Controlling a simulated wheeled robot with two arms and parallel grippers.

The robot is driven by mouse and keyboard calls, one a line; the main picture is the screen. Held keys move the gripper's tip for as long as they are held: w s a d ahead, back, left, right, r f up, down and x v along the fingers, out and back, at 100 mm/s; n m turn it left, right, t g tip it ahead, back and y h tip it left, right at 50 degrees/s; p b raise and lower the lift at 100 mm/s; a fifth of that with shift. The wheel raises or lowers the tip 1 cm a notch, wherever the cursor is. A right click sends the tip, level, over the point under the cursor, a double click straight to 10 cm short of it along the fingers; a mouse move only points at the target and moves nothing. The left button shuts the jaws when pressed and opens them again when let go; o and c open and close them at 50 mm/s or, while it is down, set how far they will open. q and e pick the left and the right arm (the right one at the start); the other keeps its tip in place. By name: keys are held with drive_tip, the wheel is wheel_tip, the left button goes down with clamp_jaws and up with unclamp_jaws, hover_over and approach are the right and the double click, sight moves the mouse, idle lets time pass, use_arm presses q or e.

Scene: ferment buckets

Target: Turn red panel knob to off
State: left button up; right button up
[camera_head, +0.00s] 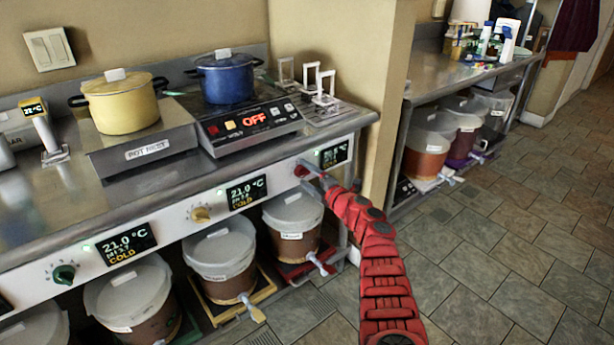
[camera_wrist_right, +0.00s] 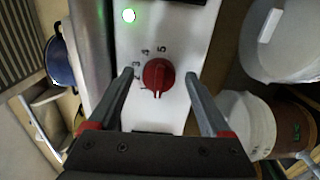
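The red panel knob (camera_head: 301,171) is on the front panel at its right end, below the counter edge. In the right wrist view the red knob (camera_wrist_right: 158,77) faces me, with numbers such as 3, 4 and 5 around it. My right gripper (camera_head: 311,170) is at the knob in the head view. In the right wrist view my right gripper (camera_wrist_right: 158,76) has its fingers apart, one on each side of the knob, with gaps visible. A small display (camera_head: 334,154) beside the knob is too small to read fully. My left gripper is not in view.
A yellow knob (camera_head: 200,214) and a green knob (camera_head: 64,274) sit further left on the panel. Lidded buckets (camera_head: 292,220) stand below. A yellow pot (camera_head: 122,103) and blue pot (camera_head: 226,79) are on the counter. The tiled floor at right is clear.

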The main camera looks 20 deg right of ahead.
drive_tip(key=shift+s+d+p, duration=0.2)
drive_tip(key=shift+s+p, duration=0.25)
drive_tip(key=shift+s, duration=0.05)
drive_tip(key=p+v, duration=0.3)
drive_tip(key=v, duration=1.3)
drive_tip(key=shift+s, duration=0.2)
